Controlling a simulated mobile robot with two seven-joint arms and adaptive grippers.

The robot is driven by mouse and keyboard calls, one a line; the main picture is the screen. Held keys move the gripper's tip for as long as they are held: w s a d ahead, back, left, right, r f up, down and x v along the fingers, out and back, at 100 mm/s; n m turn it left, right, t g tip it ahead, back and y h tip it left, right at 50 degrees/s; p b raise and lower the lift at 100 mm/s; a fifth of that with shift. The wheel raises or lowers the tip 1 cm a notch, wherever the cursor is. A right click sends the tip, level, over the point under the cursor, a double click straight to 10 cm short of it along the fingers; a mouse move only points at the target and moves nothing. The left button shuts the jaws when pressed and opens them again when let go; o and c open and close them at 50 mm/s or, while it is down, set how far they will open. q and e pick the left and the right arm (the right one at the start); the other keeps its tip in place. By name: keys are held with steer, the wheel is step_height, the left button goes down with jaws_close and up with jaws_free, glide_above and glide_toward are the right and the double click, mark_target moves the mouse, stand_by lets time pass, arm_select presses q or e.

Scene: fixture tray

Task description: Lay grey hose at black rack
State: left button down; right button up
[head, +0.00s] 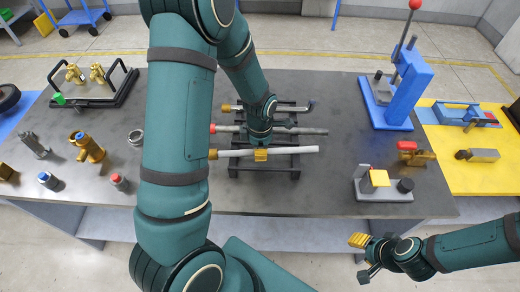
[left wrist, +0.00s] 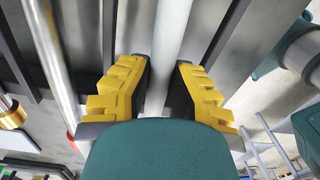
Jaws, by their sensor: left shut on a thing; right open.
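The pale grey hose (head: 295,150) with a brass end lies across the black rack (head: 295,164), on the near side of the rack. My left gripper (head: 261,155) reaches down from above and is shut on the middle of this hose. In the left wrist view the hose (left wrist: 173,35) runs between the yellow finger pads (left wrist: 165,90). I cannot tell whether the hose touches the rack bars. My right gripper (head: 362,256) is open and empty, in front of the table's near edge.
A metallic hose (head: 310,131) with a red end lies just behind, and another brass-ended hose lies further back. Brass and steel fittings stand at the left. A blue press (head: 400,95) and a grey fixture (head: 382,193) stand at the right. My left arm hides table left of the rack.

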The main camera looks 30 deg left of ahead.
arm_select(q)
steer(key=shift+f+b, duration=0.7)
steer(key=shift+f, duration=0.15)
steer(key=c, duration=0.9)
jaws_free()
steer(key=shift+c, duration=0.2)
step_height(320, 180, up, 12)
steer(key=shift+w+a, duration=0.15)
steer(key=shift+w, duration=0.05)
